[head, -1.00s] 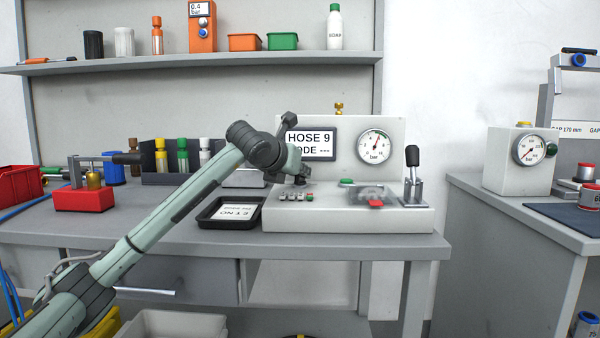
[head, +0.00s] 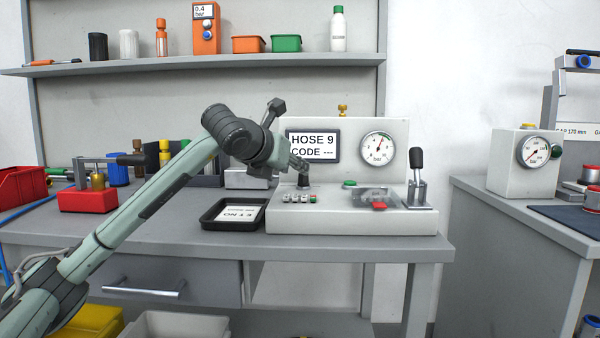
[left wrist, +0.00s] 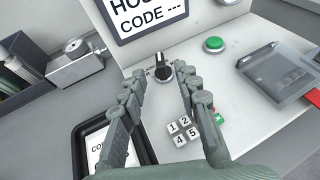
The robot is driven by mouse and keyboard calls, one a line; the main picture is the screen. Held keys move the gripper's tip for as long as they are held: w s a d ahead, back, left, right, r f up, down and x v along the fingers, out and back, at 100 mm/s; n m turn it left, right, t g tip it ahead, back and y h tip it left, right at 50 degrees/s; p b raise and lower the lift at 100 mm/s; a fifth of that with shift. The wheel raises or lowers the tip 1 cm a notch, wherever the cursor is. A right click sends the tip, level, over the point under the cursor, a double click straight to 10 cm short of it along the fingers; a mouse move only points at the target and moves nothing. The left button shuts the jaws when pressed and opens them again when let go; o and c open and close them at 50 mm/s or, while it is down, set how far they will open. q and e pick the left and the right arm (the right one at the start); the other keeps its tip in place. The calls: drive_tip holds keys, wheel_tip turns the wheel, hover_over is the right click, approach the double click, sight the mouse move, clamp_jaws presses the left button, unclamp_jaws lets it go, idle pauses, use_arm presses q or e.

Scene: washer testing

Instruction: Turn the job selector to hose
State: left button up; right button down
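The job selector is a black knob (head: 304,181) on the sloped top of the white test machine (head: 350,221). In the left wrist view the knob (left wrist: 163,67) has a light pointer mark and printed labels around it, too small to read. The display (head: 312,146) reads "HOSE 9" and "CODE ---". My left gripper (head: 301,165) is just above the knob in the head view. In the left wrist view its fingers (left wrist: 161,83) are spread and empty, with the knob just beyond and between the tips, apparently untouched. My right gripper is not in view.
A number keypad (left wrist: 183,130) lies close to the right finger. A green button (head: 349,184), a clear cover (head: 376,195) and a black-handled lever (head: 416,172) are further right. A black tray (head: 207,222) stands left of the machine. The pressure gauge (head: 377,147) is behind.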

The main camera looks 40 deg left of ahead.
use_arm(q)
drive_tip(key=shift+v, duration=2.35)
